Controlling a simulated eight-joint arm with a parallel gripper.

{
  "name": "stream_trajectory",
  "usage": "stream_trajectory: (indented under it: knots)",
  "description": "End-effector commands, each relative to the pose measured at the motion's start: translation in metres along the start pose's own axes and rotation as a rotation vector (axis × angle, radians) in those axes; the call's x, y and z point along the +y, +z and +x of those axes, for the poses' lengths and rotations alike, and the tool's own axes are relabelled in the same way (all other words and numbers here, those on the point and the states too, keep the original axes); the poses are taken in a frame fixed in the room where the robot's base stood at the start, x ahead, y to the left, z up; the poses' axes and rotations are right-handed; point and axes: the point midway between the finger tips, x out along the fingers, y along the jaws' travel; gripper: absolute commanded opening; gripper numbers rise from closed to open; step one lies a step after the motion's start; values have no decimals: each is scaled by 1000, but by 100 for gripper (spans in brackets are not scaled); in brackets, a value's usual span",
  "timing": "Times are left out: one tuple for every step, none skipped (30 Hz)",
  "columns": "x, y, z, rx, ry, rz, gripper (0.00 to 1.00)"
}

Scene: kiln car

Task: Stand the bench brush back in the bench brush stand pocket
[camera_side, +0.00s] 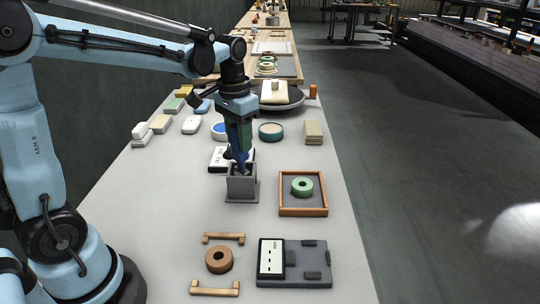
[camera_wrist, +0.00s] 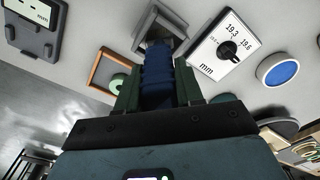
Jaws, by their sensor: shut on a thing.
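My gripper (camera_side: 240,142) points down and its green fingers are shut on the bench brush (camera_side: 239,161), which shows as a dark blue upright piece. The brush (camera_wrist: 157,72) also shows between both fingers in the wrist view. The bench brush stand pocket (camera_side: 242,188) is a grey square box on a flat base, directly below my gripper. The lower end of the brush is at the pocket's mouth and appears to reach inside it. How deep it sits is hidden by the walls. The pocket (camera_wrist: 143,29) lies beyond the brush in the wrist view.
A white card with a dark knob (camera_wrist: 222,46) lies close behind the pocket. A wooden-rimmed tray (camera_side: 303,213) with a green ring stands to the right. A dark fixture plate (camera_side: 308,257) and a brown ring (camera_side: 219,260) lie in front. The table left of the pocket is clear.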

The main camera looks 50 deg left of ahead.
Motion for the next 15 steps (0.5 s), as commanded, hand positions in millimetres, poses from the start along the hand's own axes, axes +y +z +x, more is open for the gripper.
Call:
stream_trajectory:
  knots:
    - [0, 0, 0, 0, 0, 0, 6]
    - [0, 0, 1, 0, 0, 0, 6]
    - [0, 0, 1, 0, 0, 0, 6]
    - [0, 0, 2, 0, 0, 0, 6]
    - [0, 0, 2, 0, 0, 0, 6]
    - [0, 0, 2, 0, 0, 0, 6]
    - [0, 0, 3, 0, 0, 0, 6]
    - [0, 0, 3, 0, 0, 0, 6]
    - [0, 0, 4, 0, 0, 0, 6]
    - [0, 0, 4, 0, 0, 0, 6]
    - [0, 0, 4, 0, 0, 0, 6]
    - [0, 0, 5, 0, 0, 0, 6]
    - [0, 0, 5, 0, 0, 0, 6]
    - [0, 0, 5, 0, 0, 0, 6]
    - [0, 0, 6, 0, 0, 0, 6]
